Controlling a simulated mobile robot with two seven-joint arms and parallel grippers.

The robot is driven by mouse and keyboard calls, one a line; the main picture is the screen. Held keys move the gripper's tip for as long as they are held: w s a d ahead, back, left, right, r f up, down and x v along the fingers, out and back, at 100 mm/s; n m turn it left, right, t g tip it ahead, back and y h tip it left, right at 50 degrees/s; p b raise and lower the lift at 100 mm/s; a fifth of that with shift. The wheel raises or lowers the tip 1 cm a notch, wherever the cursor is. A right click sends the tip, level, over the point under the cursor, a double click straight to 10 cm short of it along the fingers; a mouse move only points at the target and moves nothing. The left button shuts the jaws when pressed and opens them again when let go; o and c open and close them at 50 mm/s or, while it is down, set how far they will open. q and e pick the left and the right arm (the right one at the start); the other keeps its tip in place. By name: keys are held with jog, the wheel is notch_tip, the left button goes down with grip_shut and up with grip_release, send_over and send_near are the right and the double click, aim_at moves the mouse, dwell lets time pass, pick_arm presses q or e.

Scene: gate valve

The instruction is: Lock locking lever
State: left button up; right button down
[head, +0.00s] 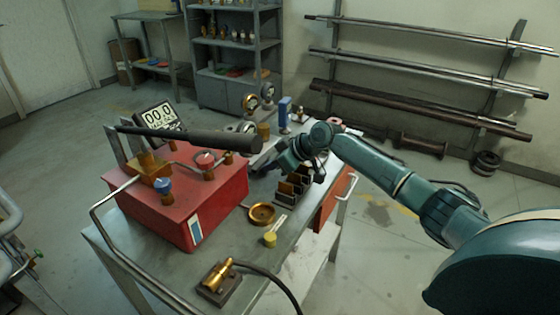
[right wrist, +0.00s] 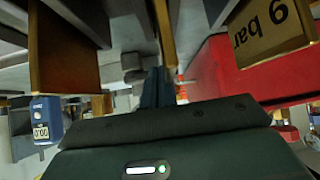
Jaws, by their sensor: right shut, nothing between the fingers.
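My right gripper (head: 268,167) reaches in from the right, low over the workbench between the red box (head: 190,200) and a row of dark upright plates with brass edges (head: 292,187). It is shut and empty; its fingers are dark and small in the head view. In the right wrist view the shut fingers (right wrist: 160,88) show beyond the dark gripper body. A locking lever cannot be told apart with certainty in either view. A thick dark bar (head: 185,138) lies above the red box. My left gripper is not in view.
A brass cup (head: 261,214), a yellow-capped piece (head: 270,239) and a brass fitting with a hose (head: 218,275) are on the bench. Gauges (head: 250,102) stand behind. A "bar" plate (right wrist: 270,32) and a blue meter (right wrist: 48,118) are close in the right wrist view.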

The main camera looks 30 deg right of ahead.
jog(key=shift+w+a+f, duration=0.1)
jog(key=shift+f, duration=0.05)
jog(key=shift+a, duration=0.1)
jog(key=shift+w+a, duration=0.25)
jog(key=shift+a, duration=0.05)
jog(key=shift+w+a, duration=0.1)
jog(key=shift+a, duration=0.1)
jog(key=shift+a+r, duration=0.1)
jog(key=shift+r, duration=0.1)
jog(key=shift+d, duration=0.2)
jog(key=shift+d, duration=0.5)
